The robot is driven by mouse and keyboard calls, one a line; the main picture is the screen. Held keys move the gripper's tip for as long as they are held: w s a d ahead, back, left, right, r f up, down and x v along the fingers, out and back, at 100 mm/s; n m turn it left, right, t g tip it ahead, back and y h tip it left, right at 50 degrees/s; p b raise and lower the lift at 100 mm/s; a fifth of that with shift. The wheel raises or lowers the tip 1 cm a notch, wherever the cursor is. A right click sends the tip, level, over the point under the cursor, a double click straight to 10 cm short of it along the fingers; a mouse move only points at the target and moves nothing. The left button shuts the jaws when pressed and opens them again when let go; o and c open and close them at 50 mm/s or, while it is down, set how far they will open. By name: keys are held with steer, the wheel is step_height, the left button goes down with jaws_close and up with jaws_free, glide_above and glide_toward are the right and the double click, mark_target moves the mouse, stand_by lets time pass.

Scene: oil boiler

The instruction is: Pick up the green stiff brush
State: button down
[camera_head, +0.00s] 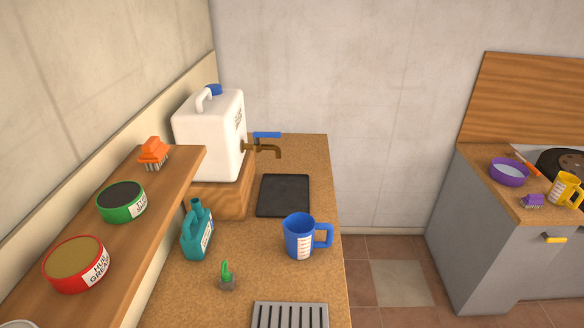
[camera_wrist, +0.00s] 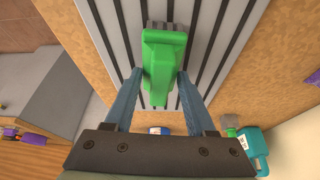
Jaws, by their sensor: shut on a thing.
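In the wrist view, my gripper (camera_wrist: 160,72) is shut on the green stiff brush (camera_wrist: 163,52), one finger on each side of its green body. The brush's grey bristles (camera_wrist: 163,25) show at the far end. The brush is over the slatted metal grate (camera_wrist: 215,30); I cannot tell how far above it. The grate also shows at the bottom of the head view (camera_head: 290,314). My gripper and the held brush are outside the head view.
A small green and grey item (camera_head: 227,274) stands on the counter near a teal bottle (camera_head: 197,232). A blue measuring jug (camera_head: 299,237) and a dark mat (camera_head: 283,195) lie beyond the grate. A shelf (camera_head: 130,245) with tins and an orange brush (camera_head: 153,153) runs along the left.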

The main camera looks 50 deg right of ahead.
steer(key=shift+r, duration=0.1)
step_height(320, 180, up, 10)
steer(key=shift+f+b, duration=0.1)
steer(key=shift+b, duration=0.3)
